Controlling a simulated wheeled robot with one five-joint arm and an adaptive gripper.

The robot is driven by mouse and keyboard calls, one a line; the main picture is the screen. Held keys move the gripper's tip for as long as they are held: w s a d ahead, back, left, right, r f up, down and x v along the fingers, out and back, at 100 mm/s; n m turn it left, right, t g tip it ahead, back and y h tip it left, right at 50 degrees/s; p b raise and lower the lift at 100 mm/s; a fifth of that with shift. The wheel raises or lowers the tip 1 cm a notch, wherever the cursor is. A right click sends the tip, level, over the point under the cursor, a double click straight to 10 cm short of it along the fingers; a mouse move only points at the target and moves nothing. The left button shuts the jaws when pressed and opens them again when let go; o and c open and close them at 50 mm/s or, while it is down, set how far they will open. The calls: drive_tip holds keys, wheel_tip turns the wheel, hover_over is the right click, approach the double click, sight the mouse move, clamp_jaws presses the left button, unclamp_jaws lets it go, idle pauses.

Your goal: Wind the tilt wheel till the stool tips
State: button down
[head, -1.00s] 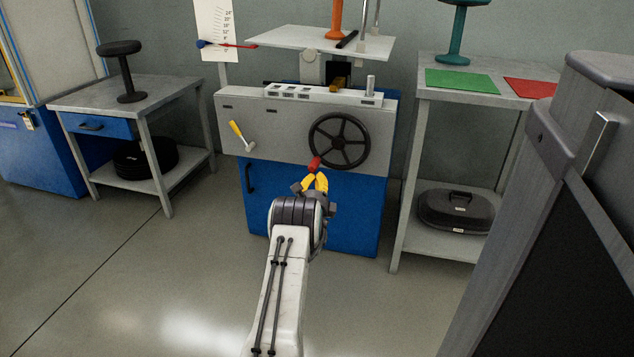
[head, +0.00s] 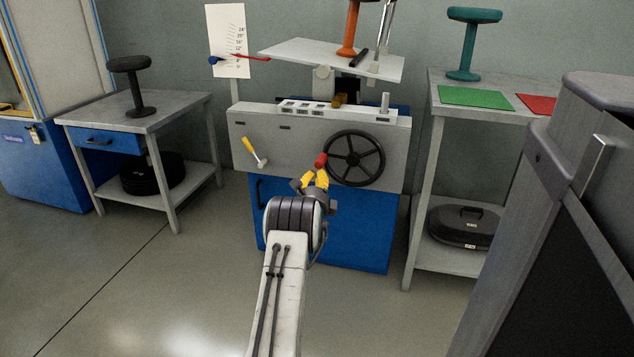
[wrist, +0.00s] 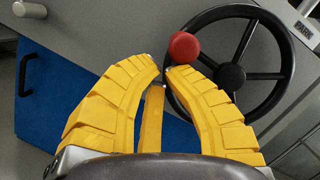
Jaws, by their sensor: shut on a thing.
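The black spoked tilt wheel (head: 371,142) is on the grey front panel of the bench. Its red knob (head: 320,160) is at the left of the rim. My gripper (head: 317,173) has its yellow fingers closed at the knob. In the wrist view the fingertips (wrist: 161,72) lie just below the red knob (wrist: 184,47), in front of the wheel (wrist: 282,76); their exact contact is partly hidden. The orange stool (head: 349,32) stands on the pale tilt plate (head: 290,50), which slopes down to the right. The stool's top is out of frame.
A scale chart (head: 228,25) with a red pointer (head: 250,58) is at the left. A yellow-handled lever (head: 250,146) is on the panel. Side tables hold a black stool (head: 130,65) and a teal stool (head: 470,50). A dark grey cabinet (head: 560,200) fills the right foreground.

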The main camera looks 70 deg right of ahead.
drive_tip(key=shift+w+r, duration=0.35)
drive_tip(key=shift+r, duration=0.1)
drive_tip(key=shift+w, duration=0.15)
